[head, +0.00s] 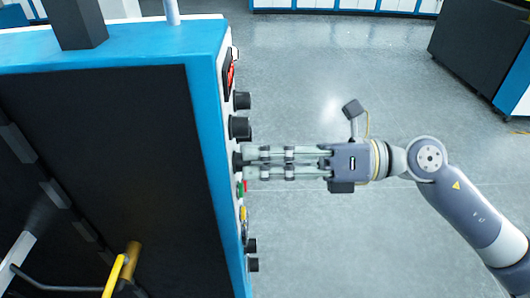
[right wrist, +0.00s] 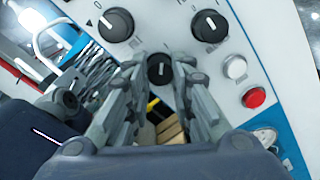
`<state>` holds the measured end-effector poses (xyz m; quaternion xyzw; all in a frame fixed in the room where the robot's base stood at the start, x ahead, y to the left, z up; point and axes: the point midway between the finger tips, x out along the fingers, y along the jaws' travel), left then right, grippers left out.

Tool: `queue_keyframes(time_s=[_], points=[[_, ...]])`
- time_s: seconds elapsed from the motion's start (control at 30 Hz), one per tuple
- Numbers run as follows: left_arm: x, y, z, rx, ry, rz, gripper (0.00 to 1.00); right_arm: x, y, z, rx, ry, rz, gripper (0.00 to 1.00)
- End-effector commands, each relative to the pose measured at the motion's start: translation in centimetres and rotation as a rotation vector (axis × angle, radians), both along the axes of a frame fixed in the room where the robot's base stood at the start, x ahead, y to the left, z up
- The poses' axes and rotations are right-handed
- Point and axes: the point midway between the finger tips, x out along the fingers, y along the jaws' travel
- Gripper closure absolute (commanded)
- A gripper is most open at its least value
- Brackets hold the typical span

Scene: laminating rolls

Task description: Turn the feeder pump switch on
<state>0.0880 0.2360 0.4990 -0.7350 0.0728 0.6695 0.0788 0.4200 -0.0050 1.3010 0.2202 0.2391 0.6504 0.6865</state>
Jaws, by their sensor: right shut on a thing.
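A small black rotary switch (right wrist: 160,66) with a white pointer line sits on the white control panel between my right gripper's fingertips. Its pointer stands nearly upright in the right wrist view, and its label cannot be read. In the head view the same switch (head: 237,161) shows at the panel's edge, met by the fingertips of my right gripper (head: 248,162). My right gripper is shut on this switch, with its fingers level and reaching left. It also shows from behind in the right wrist view (right wrist: 160,74). My left gripper is not in view.
Two larger black knobs (right wrist: 115,24) (right wrist: 209,25) sit just above the switch in the right wrist view. A white button (right wrist: 235,67) and a red button (right wrist: 254,98) lie to its right. The blue-framed machine (head: 207,120) fills the left; grey floor (head: 330,80) is open right of it.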

Motion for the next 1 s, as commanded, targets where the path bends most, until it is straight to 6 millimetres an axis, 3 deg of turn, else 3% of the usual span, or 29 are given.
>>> queue_keyframes(time_s=[0.4, 1.0], points=[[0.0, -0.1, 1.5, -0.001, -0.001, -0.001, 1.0, 0.0, 0.0, 0.2, 0.001, 0.208, 0.0, 1.0], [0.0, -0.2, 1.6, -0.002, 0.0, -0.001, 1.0, 0.1, 0.0, 0.1, 0.002, 0.243, 0.0, 1.0]])
